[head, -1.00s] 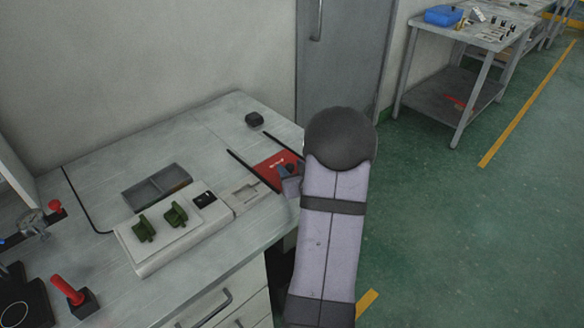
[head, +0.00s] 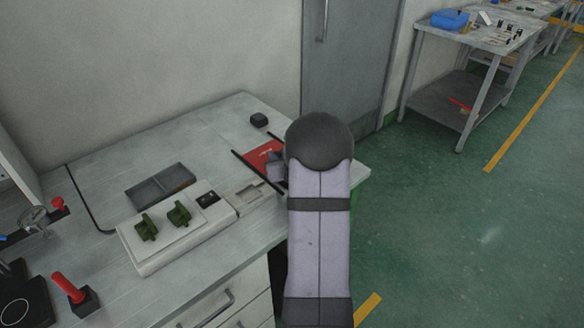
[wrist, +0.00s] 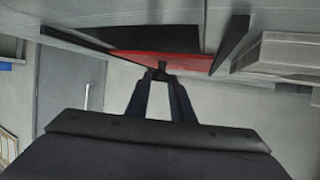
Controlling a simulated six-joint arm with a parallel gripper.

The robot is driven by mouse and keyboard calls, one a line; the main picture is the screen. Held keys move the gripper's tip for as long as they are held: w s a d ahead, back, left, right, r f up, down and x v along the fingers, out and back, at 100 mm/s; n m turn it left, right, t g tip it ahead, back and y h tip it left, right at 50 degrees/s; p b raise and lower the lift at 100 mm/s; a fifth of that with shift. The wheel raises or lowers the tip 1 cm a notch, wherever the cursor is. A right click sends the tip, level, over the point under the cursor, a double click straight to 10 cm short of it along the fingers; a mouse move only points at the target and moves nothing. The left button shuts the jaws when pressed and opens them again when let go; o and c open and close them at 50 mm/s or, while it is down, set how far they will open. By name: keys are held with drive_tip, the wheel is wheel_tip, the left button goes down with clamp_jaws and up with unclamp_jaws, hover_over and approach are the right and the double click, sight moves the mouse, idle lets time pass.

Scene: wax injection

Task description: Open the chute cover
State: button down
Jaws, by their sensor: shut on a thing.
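The chute cover is a flat red plate (head: 259,157) with pale lettering, lying between two black rails on the workbench. My gripper (head: 276,168) is at its lower right side, partly hidden by my arm in the head view. In the wrist view, my gripper (wrist: 161,80) is shut on a small dark knob (wrist: 161,67) against the red cover (wrist: 185,62). A black rail stands on either side of the cover there.
Left of the rails is a white fixture (head: 160,250) with green parts. A grey divided tray (head: 160,186) lies behind it. A small black block (head: 259,119) sits beyond the rails. The bench top around the rails is mostly clear.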

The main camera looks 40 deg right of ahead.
sight(271, 149)
drive_tip(key=w, duration=0.4)
drive_tip(key=shift+w, duration=0.1)
drive_tip(key=c, duration=1.5)
unclamp_jaws()
drive_tip(key=shift+c, duration=0.2)
drive_tip(key=shift+b+v, duration=0.5)
drive_tip(key=shift+v, duration=3.25)
drive_tip(key=shift+w, duration=0.1)
